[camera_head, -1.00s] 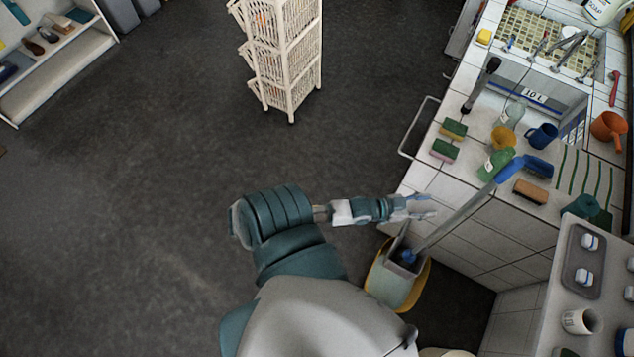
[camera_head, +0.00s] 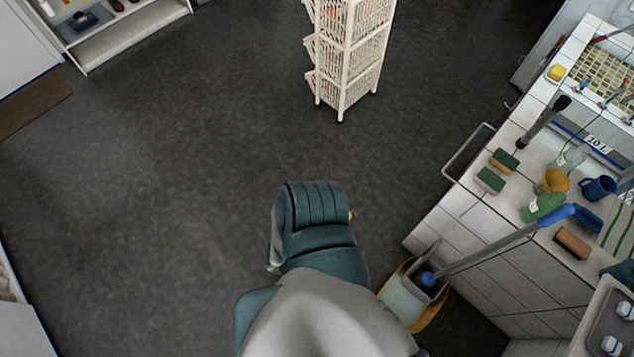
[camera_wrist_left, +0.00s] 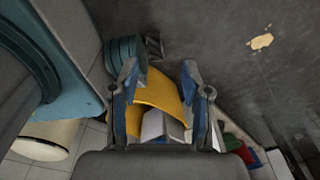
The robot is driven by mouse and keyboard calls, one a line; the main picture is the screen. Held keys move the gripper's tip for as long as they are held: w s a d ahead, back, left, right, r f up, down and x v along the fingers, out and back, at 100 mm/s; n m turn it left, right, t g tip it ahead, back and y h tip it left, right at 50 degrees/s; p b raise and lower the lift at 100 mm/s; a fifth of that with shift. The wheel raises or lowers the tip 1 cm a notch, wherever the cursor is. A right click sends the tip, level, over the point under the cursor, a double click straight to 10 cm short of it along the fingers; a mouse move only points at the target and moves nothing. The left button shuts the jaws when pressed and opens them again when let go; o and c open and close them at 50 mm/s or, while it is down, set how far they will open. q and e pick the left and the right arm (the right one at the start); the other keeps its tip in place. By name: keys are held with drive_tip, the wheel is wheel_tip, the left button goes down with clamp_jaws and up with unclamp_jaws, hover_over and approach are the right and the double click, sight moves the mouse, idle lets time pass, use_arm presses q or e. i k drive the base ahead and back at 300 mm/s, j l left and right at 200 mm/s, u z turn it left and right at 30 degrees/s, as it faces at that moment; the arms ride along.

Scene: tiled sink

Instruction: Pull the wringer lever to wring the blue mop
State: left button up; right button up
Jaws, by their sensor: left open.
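In the head view a mop (camera_head: 490,247) with a grey pole and blue grip leans from the wringer (camera_head: 434,258) up over the counter edge. Its blue lower end sits in the wringer; the mop head is hidden. The wringer sits on a yellow-edged bucket (camera_head: 436,312) on the floor. I cannot make out the lever. In the left wrist view my left gripper (camera_wrist_left: 159,70) is open, fingers apart. A curved yellow part (camera_wrist_left: 160,94), probably the bucket, and a pale block show beyond and between the fingers; contact cannot be told. My right gripper is not in view.
A tiled counter (camera_head: 480,225) with a metal rail (camera_head: 468,150), sponges (camera_head: 490,180), jugs and a sink stands at the right. A white basket rack (camera_head: 350,60) stands at the back. The dark floor to the left is clear.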

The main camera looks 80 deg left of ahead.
sight(419, 261)
drive_tip(key=k+j+u, duration=0.15)
drive_tip(key=k+j, duration=0.8)
drive_tip(key=i+l, duration=0.15)
drive_tip(key=l, duration=0.2)
drive_tip(key=i+l, duration=0.15)
drive_tip(key=l, duration=0.2)
drive_tip(key=i+l, duration=0.15)
drive_tip(key=l, duration=0.25)
drive_tip(key=i+l, duration=0.1)
drive_tip(key=l, duration=0.25)
drive_tip(key=i+l, duration=0.15)
drive_tip(key=l, duration=0.2)
drive_tip(key=u, duration=1.5)
